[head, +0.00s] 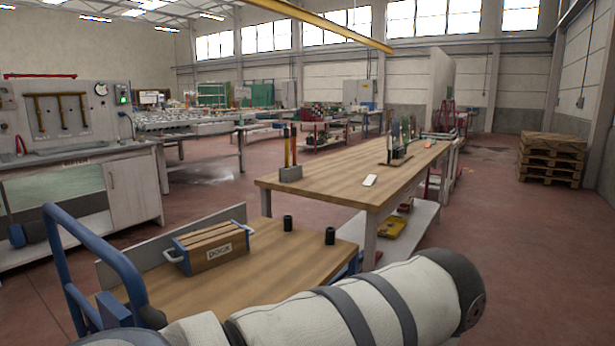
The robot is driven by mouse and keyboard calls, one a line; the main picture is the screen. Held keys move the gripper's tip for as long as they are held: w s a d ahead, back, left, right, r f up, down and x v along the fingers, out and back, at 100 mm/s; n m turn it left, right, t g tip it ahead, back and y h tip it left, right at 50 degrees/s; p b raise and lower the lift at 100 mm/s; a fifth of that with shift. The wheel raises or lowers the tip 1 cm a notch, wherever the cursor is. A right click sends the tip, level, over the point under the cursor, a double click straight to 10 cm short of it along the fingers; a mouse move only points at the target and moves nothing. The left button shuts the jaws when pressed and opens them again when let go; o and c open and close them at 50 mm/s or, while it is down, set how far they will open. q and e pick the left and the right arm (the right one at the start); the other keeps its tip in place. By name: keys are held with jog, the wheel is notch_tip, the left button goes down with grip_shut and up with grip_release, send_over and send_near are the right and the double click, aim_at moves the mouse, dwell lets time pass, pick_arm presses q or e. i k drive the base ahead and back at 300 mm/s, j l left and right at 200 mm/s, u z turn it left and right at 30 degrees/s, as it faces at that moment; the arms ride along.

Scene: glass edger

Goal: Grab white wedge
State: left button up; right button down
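A small, flat white piece (369,180), which looks like the white wedge, lies on the long wooden workbench (330,188) near its front right edge. It is too small to make out its exact shape. Neither of my grippers is in view, so I cannot see what they hold.
A blue-handled trolley (178,290) with a wooden top stands in front of the bench, carrying a wooden box (212,245) and two black cylinders. A grey holder (291,173) with upright tools stands on the bench's left end. Pallets (551,160) stand right; the red floor (500,240) between is clear.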

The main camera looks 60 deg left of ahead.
aim_at(371, 179)
jog(key=i+j+u, duration=0.35)
jog(key=i, duration=0.2)
jog(key=i+u, duration=0.4)
jog(key=i, duration=0.2)
jog(key=i+l+u, duration=0.1)
jog(key=i+u, duration=0.25)
jog(key=i, duration=0.2)
